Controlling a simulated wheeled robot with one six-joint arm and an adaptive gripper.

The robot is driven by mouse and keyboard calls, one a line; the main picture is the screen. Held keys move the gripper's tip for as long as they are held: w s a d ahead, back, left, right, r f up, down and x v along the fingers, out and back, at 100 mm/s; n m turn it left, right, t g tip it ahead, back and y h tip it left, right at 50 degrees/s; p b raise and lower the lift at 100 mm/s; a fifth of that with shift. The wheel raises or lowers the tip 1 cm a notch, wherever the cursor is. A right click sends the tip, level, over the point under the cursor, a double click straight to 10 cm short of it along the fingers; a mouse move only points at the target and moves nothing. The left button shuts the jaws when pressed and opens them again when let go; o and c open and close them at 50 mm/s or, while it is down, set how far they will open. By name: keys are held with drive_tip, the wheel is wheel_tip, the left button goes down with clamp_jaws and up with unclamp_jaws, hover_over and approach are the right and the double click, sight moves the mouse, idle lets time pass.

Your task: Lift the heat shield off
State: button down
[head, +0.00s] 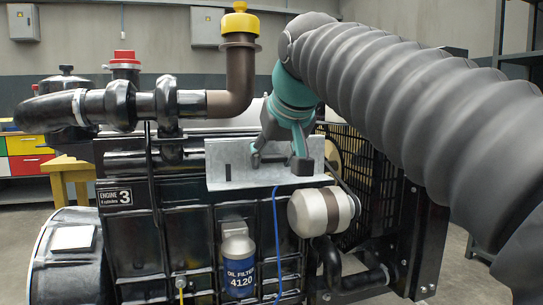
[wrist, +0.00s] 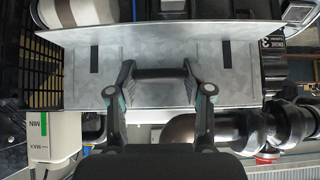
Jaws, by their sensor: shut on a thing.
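The heat shield (head: 228,168) is a bent sheet of bare grey metal at the upper front of the engine, above the blue oil filter. In the wrist view the heat shield (wrist: 241,84) spans most of the width, with a dark slot near each end and a dark bar (wrist: 160,73) across its middle. My gripper (head: 278,158) reaches down to the shield from above. In the wrist view my gripper (wrist: 158,74) has its fingers at the two ends of the bar, shut on the shield. I cannot tell whether the shield touches the engine.
A brown exhaust elbow (head: 236,75) with a yellow cap rises left of my arm. A silver and brown canister (head: 312,211) sits just below the shield's right end. A blue cable (head: 276,240) hangs below. A black grille (head: 365,165) stands to the right.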

sight(273, 156)
drive_tip(key=shift+r+p, duration=2.8)
drive_tip(key=shift+r, duration=0.2)
